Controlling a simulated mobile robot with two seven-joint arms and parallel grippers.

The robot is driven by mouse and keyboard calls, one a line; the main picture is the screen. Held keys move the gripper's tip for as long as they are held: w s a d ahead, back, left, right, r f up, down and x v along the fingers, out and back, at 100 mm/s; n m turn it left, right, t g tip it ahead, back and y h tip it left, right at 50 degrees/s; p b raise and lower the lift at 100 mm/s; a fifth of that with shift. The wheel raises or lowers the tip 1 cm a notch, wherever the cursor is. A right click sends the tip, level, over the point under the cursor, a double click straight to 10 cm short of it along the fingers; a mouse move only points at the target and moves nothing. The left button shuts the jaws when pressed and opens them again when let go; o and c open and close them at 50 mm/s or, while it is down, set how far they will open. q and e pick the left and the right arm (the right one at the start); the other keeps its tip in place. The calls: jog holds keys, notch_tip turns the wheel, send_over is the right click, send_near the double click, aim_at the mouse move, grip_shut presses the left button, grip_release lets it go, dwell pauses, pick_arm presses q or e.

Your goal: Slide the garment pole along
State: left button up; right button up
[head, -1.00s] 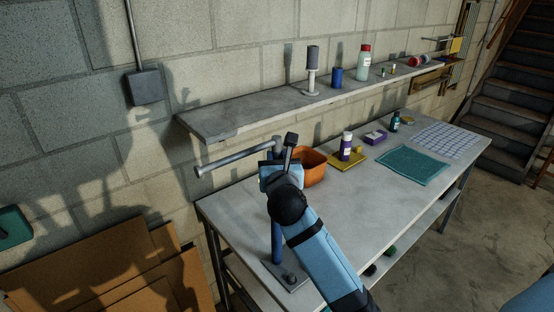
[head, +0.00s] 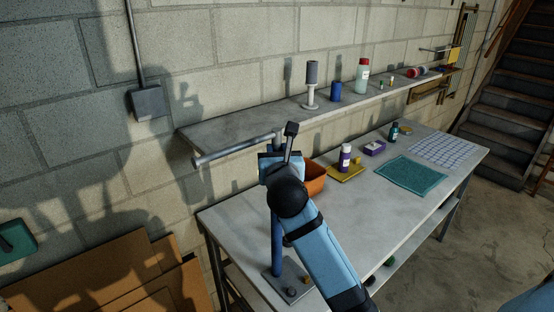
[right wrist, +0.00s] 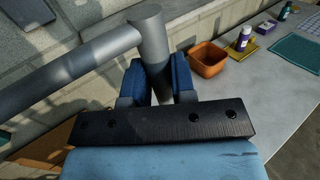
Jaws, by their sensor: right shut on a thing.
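The garment pole has a grey horizontal bar (head: 235,149) reaching left from the top of an upright. Below my gripper the upright shows as a blue post (head: 277,240) on a flat base plate (head: 290,282) at the near end of the workbench. In the right wrist view, the pole's grey upright (right wrist: 154,45) stands between the fingers, and its bar (right wrist: 85,57) runs off to the left. My right gripper (head: 282,158) is shut on the upright just below the bar; its blue finger pads (right wrist: 160,80) sit either side of it. My left gripper is not in view.
A stone shelf (head: 225,132) runs along the wall close behind the bar. An orange bin (head: 316,178) stands just right of my gripper. Cardboard (head: 100,275) leans at lower left.

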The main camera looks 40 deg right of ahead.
aim_at(277, 131)
jog(key=shift+r, duration=3.3)
jog(key=o, duration=1)
jog(key=shift+s+r, duration=0.1)
jog(key=shift+c, duration=0.2)
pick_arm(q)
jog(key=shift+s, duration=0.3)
